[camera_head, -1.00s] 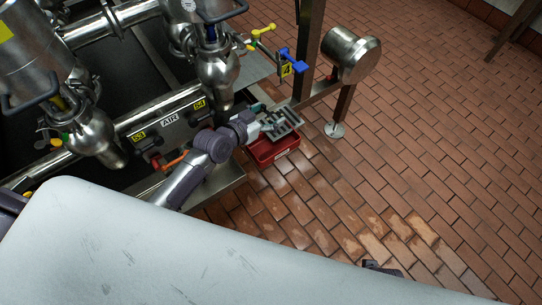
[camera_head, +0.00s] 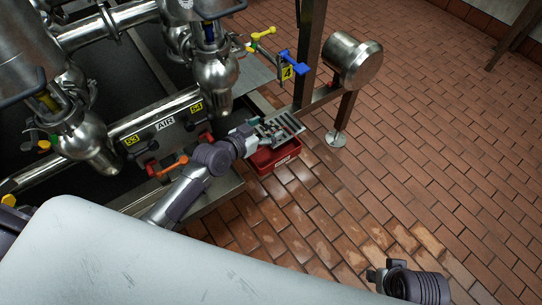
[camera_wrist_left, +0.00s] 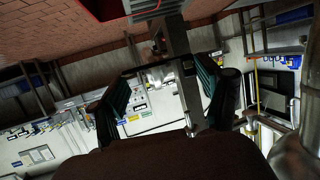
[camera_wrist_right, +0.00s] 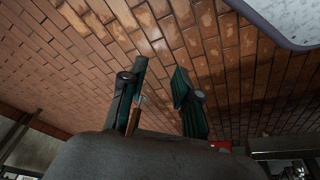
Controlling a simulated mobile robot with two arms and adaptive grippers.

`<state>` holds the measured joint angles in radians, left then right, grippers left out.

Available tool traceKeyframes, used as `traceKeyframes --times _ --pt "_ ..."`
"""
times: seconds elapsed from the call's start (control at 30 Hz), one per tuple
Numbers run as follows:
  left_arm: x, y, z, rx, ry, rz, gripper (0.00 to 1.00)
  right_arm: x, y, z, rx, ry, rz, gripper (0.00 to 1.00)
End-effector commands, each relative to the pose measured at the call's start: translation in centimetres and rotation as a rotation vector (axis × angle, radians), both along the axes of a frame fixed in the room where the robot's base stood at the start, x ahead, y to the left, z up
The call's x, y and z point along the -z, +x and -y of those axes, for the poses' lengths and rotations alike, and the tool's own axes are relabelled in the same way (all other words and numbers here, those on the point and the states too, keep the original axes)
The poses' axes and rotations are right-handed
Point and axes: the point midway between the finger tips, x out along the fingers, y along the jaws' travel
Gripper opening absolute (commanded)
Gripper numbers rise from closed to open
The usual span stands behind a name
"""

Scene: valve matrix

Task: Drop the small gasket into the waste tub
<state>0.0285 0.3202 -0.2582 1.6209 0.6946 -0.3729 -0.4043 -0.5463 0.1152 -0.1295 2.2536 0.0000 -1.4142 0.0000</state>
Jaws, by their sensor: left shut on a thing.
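The red waste tub (camera_head: 282,163) sits low beside the frame in the head view, partly hidden by my left arm and a grey slotted piece (camera_head: 290,124). My left gripper (camera_head: 262,134) is at the slotted piece, above the tub's far left side in the picture. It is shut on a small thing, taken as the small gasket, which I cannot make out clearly. The left fingers also show in the left wrist view (camera_wrist_left: 162,88), with a red edge (camera_wrist_left: 103,9) at its top. My right gripper (camera_head: 376,276) is open and empty over the floor, its fingers apart in the right wrist view (camera_wrist_right: 157,92).
The steel valves (camera_head: 215,75) and pipes fill the left, with an orange handle (camera_head: 172,165) near my left arm. A blue handle (camera_head: 290,60), a steel post (camera_head: 309,55) and a steel cylinder (camera_head: 352,60) stand beyond the tub.

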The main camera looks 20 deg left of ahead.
Motion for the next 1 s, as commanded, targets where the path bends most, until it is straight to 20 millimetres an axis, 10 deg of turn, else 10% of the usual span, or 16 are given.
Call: traceKeyframes --times 0.77,0.8,1.0 --pt "2.7 0.0 0.0 0.0 -0.001 0.0 0.6 -3.9 -1.4 0.3 0.003 0.001 0.026 0.31" --pt "2.7 0.0 0.0 0.0 -0.001 0.0 0.83 -3.9 -1.4 0.3 0.003 0.001 0.026 0.31" --pt "2.7 0.0 0.0 0.0 -0.001 0.0 1.0 -3.9 -1.4 0.3 0.003 0.001 0.026 0.31"
